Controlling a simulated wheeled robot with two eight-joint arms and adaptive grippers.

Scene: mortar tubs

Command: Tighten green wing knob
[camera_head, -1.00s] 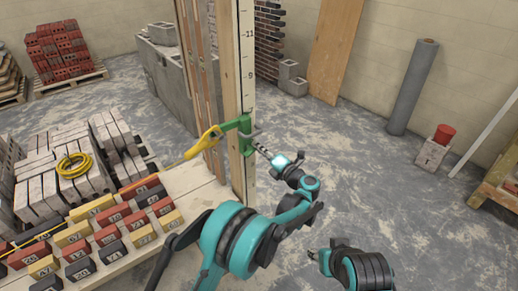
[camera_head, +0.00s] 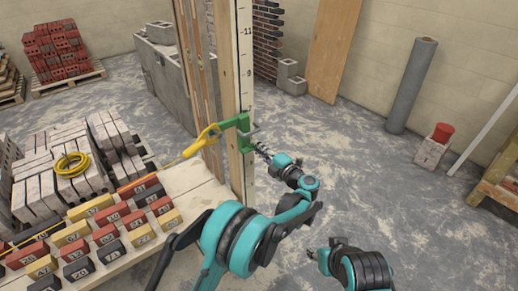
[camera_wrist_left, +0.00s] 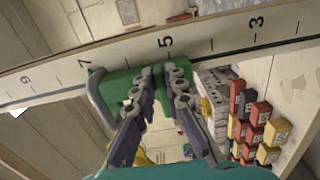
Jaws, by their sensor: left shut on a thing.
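A green clamp (camera_head: 243,132) sits on the upright wooden board with a number scale (camera_head: 245,70). A yellow tool or line holder (camera_head: 203,140) reaches left from the clamp. My left gripper (camera_head: 260,149) is at the right side of the clamp, shut on the green wing knob; the knob itself is mostly hidden by the fingers. In the left wrist view, both fingers (camera_wrist_left: 166,84) are at the green clamp (camera_wrist_left: 116,88) beside the scale. My right arm (camera_head: 358,268) is low in the head view; its small end (camera_head: 314,254) is too unclear to tell its jaw state.
Stacked pavers carry a yellow coil (camera_head: 72,164). The floor between is clear.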

